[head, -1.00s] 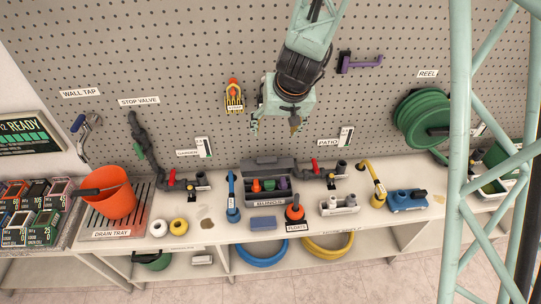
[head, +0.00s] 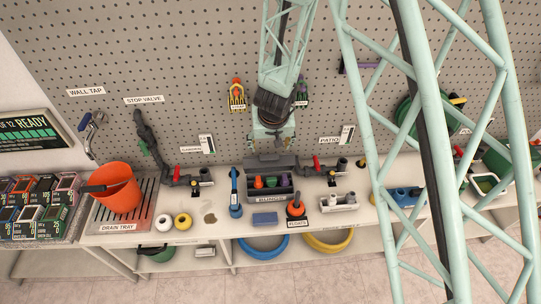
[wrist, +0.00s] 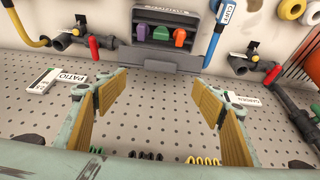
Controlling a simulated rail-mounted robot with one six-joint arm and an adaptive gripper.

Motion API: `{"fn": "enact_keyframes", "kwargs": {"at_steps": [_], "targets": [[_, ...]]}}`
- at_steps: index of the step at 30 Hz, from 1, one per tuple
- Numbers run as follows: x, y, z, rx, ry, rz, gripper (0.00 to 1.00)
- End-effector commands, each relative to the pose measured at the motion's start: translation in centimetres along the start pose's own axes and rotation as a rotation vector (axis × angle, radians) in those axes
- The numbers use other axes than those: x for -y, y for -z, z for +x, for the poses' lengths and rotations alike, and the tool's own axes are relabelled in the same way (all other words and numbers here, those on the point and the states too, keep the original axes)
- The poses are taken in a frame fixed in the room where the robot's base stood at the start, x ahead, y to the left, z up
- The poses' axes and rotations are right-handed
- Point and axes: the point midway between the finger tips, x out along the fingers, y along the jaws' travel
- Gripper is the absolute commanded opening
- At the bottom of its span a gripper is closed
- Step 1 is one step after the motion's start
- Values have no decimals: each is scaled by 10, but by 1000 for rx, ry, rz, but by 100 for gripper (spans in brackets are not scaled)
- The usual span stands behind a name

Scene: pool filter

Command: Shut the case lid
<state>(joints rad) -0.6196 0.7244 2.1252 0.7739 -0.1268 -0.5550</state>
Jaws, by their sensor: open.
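The grey case (head: 254,200) stands on the bench with its lid (head: 270,162) raised at the back. Orange, green and purple plugs sit in its compartments. The wrist view shows the case (wrist: 143,35) upside down at the top, with the lid (wrist: 160,58) as a flat grey panel on the near side of the plugs. My gripper (head: 272,146) is open and empty, above and behind the lid near the pegboard. In the wrist view my gripper's (wrist: 160,85) yellow-padded fingers are wide apart, with pegboard between them. I see no contact with the lid.
Pipe valves with red handles flank the case, one at the left (head: 188,179) and one at the right (head: 328,170). A blue tool (head: 235,200) stands left of the case. An orange-and-black float (head: 296,208) and a blue block (head: 265,219) are in front.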

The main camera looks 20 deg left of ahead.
Motion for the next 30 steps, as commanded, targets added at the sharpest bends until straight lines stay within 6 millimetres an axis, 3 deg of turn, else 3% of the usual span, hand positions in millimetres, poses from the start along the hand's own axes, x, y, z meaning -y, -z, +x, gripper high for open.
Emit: {"fn": "enact_keyframes", "kwargs": {"at_steps": [17, 30], "targets": [[0, 0, 10, 0, 0, -1, 62], [0, -1, 58, 1, 0, -1, 62]]}}
